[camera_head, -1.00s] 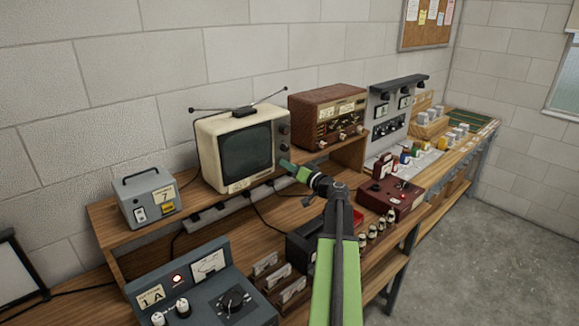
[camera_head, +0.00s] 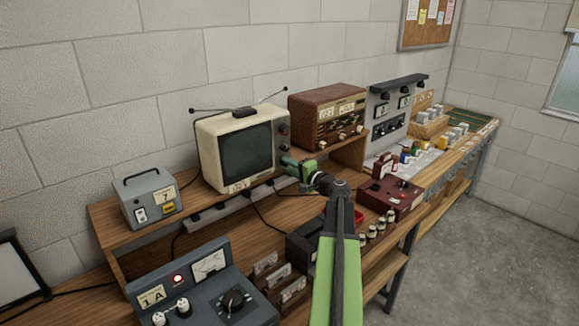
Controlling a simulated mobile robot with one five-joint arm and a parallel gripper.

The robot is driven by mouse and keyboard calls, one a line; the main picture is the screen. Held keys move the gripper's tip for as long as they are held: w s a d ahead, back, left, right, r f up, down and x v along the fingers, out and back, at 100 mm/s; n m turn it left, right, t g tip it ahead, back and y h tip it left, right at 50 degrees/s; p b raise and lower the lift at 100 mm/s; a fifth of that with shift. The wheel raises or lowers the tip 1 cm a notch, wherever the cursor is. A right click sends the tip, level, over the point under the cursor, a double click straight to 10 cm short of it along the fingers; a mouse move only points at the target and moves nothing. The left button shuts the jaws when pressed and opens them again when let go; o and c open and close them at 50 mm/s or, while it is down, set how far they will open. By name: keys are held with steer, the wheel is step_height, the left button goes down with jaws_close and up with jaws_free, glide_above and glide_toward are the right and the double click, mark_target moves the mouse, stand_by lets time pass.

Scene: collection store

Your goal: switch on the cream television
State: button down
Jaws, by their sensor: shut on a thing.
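The cream television (camera_head: 222,131) stands on the raised wooden shelf, with antenna rods on top. Its screen (camera_head: 247,151) is dark. Its right-hand control strip (camera_head: 284,134) shows dark round knobs. My gripper (camera_head: 288,163) is at the lower part of this strip, at the front right of the television. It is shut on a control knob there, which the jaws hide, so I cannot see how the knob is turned.
A brown radio (camera_head: 327,115) stands just right of the television. A grey box with a switch (camera_head: 150,197) is to its left. A grey meter console (camera_head: 205,285) and a dark red box (camera_head: 393,199) sit on the lower bench.

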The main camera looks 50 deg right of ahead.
steer(key=shift+m, duration=0.4)
steer(key=c, duration=1.2)
jaws_free()
steer(key=s, duration=0.5)
steer(key=s+a, duration=0.1)
steer(key=s, duration=1.1)
steer(key=shift+s+a+r+p, duration=0.2)
steer(key=shift+s+r+p, duration=0.05)
steer(key=shift+r+p, duration=0.1)
